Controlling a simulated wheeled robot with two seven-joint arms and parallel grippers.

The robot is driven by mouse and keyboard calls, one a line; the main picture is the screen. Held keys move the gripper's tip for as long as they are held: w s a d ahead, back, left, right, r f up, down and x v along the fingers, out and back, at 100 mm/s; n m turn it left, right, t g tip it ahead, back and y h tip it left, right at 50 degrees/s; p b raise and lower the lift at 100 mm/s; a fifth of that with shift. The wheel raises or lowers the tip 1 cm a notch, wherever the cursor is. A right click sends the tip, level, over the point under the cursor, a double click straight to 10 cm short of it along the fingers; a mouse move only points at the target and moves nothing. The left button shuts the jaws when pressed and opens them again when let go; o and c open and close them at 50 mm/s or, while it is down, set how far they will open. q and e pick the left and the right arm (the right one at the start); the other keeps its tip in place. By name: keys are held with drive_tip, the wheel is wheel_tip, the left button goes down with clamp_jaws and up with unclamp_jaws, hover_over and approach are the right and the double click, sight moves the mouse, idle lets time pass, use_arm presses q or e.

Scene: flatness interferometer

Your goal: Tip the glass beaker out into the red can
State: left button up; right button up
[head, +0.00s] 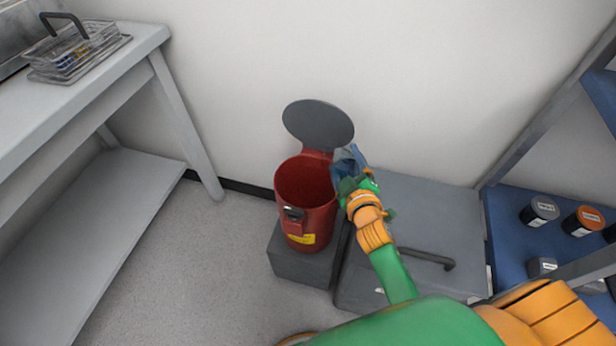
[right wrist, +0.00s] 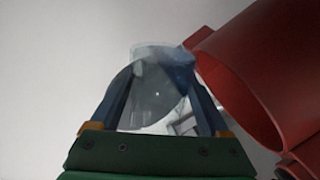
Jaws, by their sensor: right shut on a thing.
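The red can (head: 307,222) stands on a grey block, with its dark round lid (head: 318,125) raised at the back and its mouth open. It also fills the right side of the right wrist view (right wrist: 270,60). My right gripper (head: 350,166) is shut on the glass beaker (right wrist: 150,92), just right of the can's rim and a little above it. The beaker is clear and shows between the two fingers; in the head view it is small and mostly covered by the gripper. I cannot tell its exact tilt or whether anything is in it. My left gripper is not in view.
A grey cabinet (head: 420,215) with a dark handle is right of the can. A blue shelf (head: 510,235) with several labelled jars stands farther right. A white bench (head: 110,70) with a wire basket (head: 80,52) is at the left. The floor between is clear.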

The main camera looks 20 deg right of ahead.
drive_tip(key=shift+f+n, duration=0.25)
drive_tip(key=shift+n, duration=0.35)
drive_tip(key=shift+r+h, duration=0.3)
drive_tip(key=shift+r, duration=0.1)
drive_tip(key=shift+r+n+g+p, duration=0.2)
drive_tip(key=shift+n+g+p, duration=0.1)
drive_tip(key=shift+n+p, duration=0.25)
drive_tip(key=shift+n+h, duration=0.3)
drive_tip(key=shift+n, duration=0.25)
wheel_tip(320, 180, up, 7)
drive_tip(key=p, duration=0.6)
drive_tip(key=shift+f, duration=0.1)
drive_tip(key=shift+r+p, duration=0.9)
drive_tip(key=shift+p, duration=0.05)
drive_tip(key=shift+n+g+h, duration=0.3)
drive_tip(key=shift+n, duration=0.5)
drive_tip(key=f+b, duration=0.3)
drive_tip(key=a+f+b, duration=0.1)
drive_tip(key=f+b, duration=0.5)
drive_tip(key=shift+w+a+f+b, duration=0.3)
drive_tip(key=shift+a+b, duration=0.1)
drive_tip(key=shift+r+p, duration=0.45)
